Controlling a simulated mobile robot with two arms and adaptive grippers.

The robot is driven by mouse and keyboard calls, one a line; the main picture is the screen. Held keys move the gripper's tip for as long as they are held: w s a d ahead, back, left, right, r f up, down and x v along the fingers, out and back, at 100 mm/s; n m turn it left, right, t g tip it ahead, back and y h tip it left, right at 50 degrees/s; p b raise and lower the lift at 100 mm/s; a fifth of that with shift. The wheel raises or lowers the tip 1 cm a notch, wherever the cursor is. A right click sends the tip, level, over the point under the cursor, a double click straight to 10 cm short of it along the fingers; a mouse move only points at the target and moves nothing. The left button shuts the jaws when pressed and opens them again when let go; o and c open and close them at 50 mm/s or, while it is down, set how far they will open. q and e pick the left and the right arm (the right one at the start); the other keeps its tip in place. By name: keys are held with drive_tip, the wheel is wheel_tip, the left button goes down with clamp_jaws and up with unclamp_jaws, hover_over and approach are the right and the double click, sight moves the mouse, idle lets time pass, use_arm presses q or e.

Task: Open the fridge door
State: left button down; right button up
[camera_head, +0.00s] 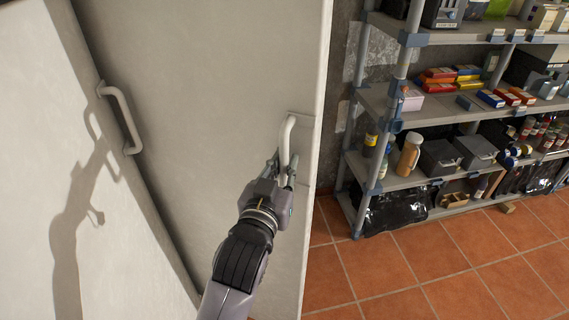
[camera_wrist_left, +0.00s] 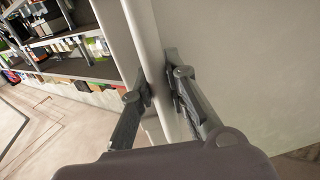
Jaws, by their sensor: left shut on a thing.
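The white fridge door (camera_head: 210,90) fills the middle of the head view, with its pale curved handle (camera_head: 288,132) near its right edge. My left gripper (camera_head: 283,170) is shut on the lower part of this handle. In the left wrist view the handle is a pale bar (camera_wrist_left: 148,45) running between the two fingers (camera_wrist_left: 160,88). A second white panel (camera_head: 50,190) with its own handle (camera_head: 121,118) stands at the left, angled to the first, with a dark gap between them. My right gripper is not in view.
A grey shelf rack (camera_head: 468,117) with boxes, bottles and bins stands to the right of the door. Tiled floor (camera_head: 430,260) lies clear in front of the rack. My arm's shadow falls on the left panel.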

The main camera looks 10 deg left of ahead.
use_arm(q)
drive_tip(key=c, duration=1.5)
unclamp_jaws()
drive_tip(key=shift+c, duration=0.2)
drive_tip(key=s+a, duration=0.1)
drive_tip(key=s, duration=0.6)
drive_tip(key=shift+s, duration=0.2)
drive_tip(key=shift+a, duration=0.1)
